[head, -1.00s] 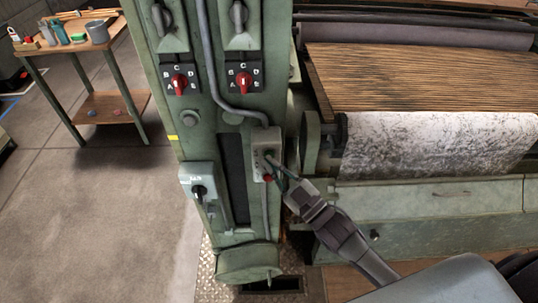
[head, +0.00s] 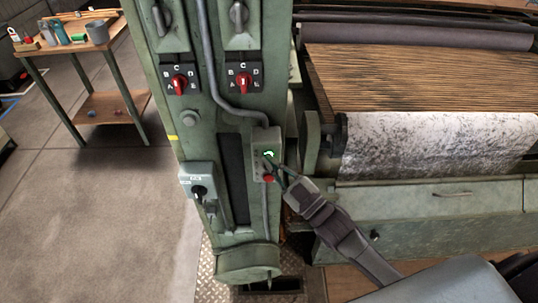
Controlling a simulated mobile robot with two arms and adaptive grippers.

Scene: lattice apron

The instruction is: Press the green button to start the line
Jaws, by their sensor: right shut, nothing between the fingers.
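The green button (head: 268,154) is on the small grey control box on the front of the green machine column, and it shows a bright green glow. A red button (head: 268,178) is below it on the same box. My right gripper (head: 272,165) is shut and empty, its fingertips at the box just below the green button. I cannot tell whether the tips touch the box. My left gripper is not in view.
Two red selector switches (head: 180,83) sit higher on the column. A grey switch box (head: 199,188) is at its lower left. The slatted apron (head: 415,75) and white fibre sheet (head: 430,143) are on the right. A wooden workbench (head: 108,104) stands on open floor at left.

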